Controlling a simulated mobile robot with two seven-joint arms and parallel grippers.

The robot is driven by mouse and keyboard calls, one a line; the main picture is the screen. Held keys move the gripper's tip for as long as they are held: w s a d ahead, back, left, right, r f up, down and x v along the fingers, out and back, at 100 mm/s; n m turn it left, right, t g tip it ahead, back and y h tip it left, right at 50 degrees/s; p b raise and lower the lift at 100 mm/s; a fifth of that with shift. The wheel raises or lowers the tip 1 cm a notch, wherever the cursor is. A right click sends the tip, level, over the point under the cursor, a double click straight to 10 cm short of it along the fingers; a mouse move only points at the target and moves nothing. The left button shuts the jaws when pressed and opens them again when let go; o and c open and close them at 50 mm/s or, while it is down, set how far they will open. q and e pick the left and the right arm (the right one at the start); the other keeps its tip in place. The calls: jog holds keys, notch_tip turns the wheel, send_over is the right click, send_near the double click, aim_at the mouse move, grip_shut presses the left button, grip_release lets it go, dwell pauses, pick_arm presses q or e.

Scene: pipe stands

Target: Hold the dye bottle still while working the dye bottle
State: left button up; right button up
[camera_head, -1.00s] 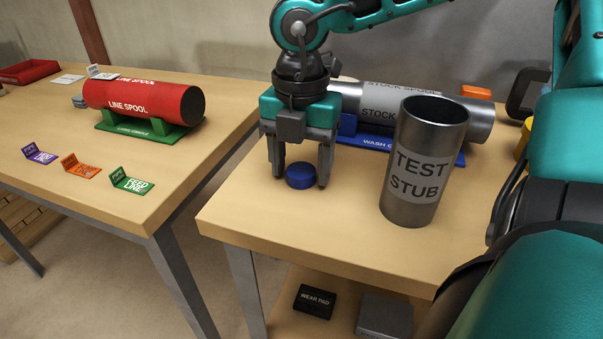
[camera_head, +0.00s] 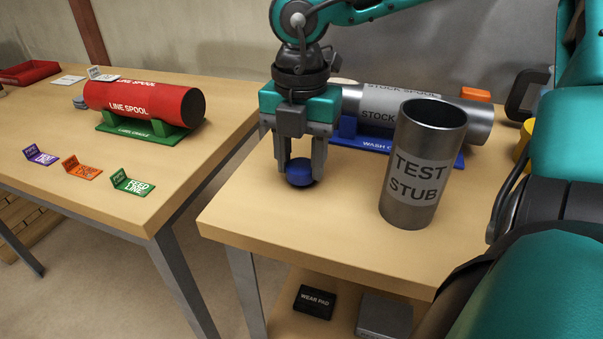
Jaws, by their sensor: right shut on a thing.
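A small, squat blue round thing (camera_head: 300,172) is at the left front of the near table. I see no label on it, so I cannot tell whether it is the dye bottle; no other bottle shows. My right gripper (camera_head: 300,172) points down with one finger on each side of the blue thing and is shut on it. It is at or just above the table top; I cannot tell which. My left gripper is not in view.
A metal TEST STUB cylinder (camera_head: 421,165) stands upright right of the gripper. Behind it a grey stock spool (camera_head: 385,105) lies on a blue cradle (camera_head: 362,143). A red line spool (camera_head: 140,102) rests on the left table.

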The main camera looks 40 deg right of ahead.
aim_at(301, 165)
jog(key=shift+r+p, duration=1.8)
jog(key=shift+r, duration=1.65)
notch_tip(301, 165, down, 6)
jog(key=b, duration=0.3)
jog(key=shift+f+b, duration=0.2)
jog(key=shift+b, duration=0.2)
jog(key=shift+f, duration=0.65)
